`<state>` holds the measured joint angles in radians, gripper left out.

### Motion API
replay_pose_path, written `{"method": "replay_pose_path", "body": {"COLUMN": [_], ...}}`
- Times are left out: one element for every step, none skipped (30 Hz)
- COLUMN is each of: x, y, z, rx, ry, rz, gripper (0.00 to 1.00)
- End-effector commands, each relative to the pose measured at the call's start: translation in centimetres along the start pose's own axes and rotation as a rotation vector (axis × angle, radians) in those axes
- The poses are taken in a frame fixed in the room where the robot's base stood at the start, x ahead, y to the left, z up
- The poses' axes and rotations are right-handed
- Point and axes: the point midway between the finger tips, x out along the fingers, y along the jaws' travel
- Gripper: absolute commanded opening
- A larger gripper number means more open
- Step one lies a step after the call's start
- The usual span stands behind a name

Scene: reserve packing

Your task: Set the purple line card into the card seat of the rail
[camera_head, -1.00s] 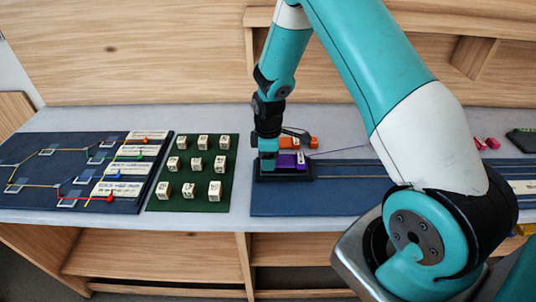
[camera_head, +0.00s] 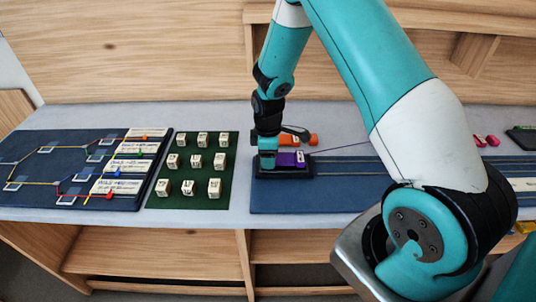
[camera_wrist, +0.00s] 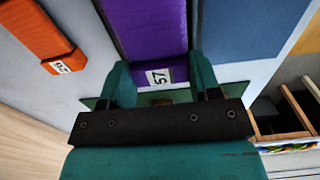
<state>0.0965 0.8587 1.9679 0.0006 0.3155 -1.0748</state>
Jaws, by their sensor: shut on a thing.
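The purple line card (camera_head: 287,158), with a white label, is at the black card seat (camera_head: 290,174) at the left end of the blue rail board (camera_head: 345,197). My gripper (camera_head: 268,160) is shut on the card from its left side in the head view. In the wrist view the purple card (camera_wrist: 152,28) lies between the two teal fingers of my gripper (camera_wrist: 160,75), its numbered label near them. Dark seat edges run along both sides of the card. I cannot tell whether the card is fully down in the seat.
An orange card (camera_head: 312,139) lies just behind the seat. A green mat (camera_head: 152,204) with several white blocks is to the left, then a dark blue board (camera_head: 20,192) with coloured lines. Pink pieces (camera_head: 480,141) lie at the far right.

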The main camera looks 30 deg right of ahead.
Motion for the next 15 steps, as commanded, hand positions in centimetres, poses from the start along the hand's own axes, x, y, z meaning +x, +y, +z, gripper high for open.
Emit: {"method": "replay_pose_path", "body": {"x": [0.2, 0.26, 0.35, 0.41, 0.47, 0.55, 0.61, 0.67, 0.75, 0.81, 0.87, 0.78, 0.77, 0.77, 0.77], "y": [0.01, 0.01, 0.01, 0.01, 0.01, 0.01, 0.02, 0.01, 0.01, 0.01, 0.01, 0.02, 0.02, 0.01, 0.01], "z": [0.0, 0.0, 0.0, 0.0, 0.0, 0.0, -0.01, -0.01, -0.01, -0.01, -0.01, -0.01, -0.01, -0.01, -0.01], "rx": [0.0, 0.0, 0.0, 0.0, 0.0, 0.0, 0.0, 0.0, 0.0, 0.0, 0.0, 0.0, 0.0, 0.0, 0.0], "ry": [0.0, 0.0, 0.0, 0.0, 0.0, 0.0, 0.0, 0.0, 0.0, 0.0, 0.0, 0.0, 0.0, 0.0, 0.0], "rz": [0.0, 0.0, 0.0, 0.0, 0.0, 0.0, 0.0, 0.0, 0.0, 0.0, 0.0, 0.001, 0.0, 0.0, 0.0], "gripper": [0.4, 0.4, 0.4, 0.4, 0.4, 0.4, 0.4, 0.4, 0.4, 0.4, 0.4, 0.64, 0.71, 0.78, 0.87]}}
